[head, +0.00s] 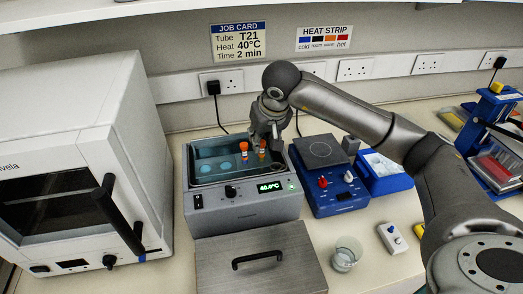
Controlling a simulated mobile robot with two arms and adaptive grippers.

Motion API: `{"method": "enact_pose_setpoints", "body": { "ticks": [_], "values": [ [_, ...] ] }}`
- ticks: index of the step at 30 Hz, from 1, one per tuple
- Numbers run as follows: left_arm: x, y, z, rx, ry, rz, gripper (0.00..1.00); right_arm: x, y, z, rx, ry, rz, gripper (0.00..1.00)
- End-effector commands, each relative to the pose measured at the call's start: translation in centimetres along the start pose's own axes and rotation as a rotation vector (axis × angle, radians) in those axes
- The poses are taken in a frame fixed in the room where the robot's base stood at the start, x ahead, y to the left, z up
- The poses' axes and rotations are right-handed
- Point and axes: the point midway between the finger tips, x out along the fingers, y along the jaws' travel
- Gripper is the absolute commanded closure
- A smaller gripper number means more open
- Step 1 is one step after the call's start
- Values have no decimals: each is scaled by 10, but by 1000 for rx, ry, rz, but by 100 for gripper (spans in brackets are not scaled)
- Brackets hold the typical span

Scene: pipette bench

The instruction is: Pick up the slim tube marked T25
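Two slim tubes with orange caps stand in the water bath (245,207): a left tube (244,150) and a right tube (262,148). Their markings are too small to read, so I cannot tell which, if either, is T25. My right gripper (268,138) points down over the back right of the bath, right at the right tube. It partly overlaps that tube in the view, and I cannot tell whether its fingers are closed on it. My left gripper is not in view.
The bath display reads about 40 °C. Its lid (260,283) lies in front, beside a glass beaker (346,254). A blue hotplate stirrer (325,170) stands right of the bath, a white oven (75,180) left. The job card (238,42) reads T21, 40°C, 2 min.

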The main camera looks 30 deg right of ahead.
Motion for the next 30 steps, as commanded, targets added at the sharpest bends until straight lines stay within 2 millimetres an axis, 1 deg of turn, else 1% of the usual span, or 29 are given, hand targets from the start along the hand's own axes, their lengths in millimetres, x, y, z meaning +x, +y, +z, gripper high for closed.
{"method": "enact_pose_setpoints", "body": {
  "ticks": [1, 3, 6, 9, 14, 20, 30],
  "values": [
    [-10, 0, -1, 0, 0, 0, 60, 4, 0, -3, 2, -6, 0, 69],
    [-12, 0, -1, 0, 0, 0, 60, 15, 0, -2, 0, -6, -1, 69],
    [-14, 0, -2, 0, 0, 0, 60, 26, 0, -2, 0, -3, -1, 69],
    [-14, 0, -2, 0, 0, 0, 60, 30, 1, -2, 0, 0, -1, 69],
    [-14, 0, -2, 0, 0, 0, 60, 30, 1, -2, 0, 0, -1, 69],
    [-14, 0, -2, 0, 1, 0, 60, 30, 1, -2, 0, 0, -1, 94],
    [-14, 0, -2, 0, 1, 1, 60, 29, 1, -2, 0, 0, 0, 95]
  ]
}}
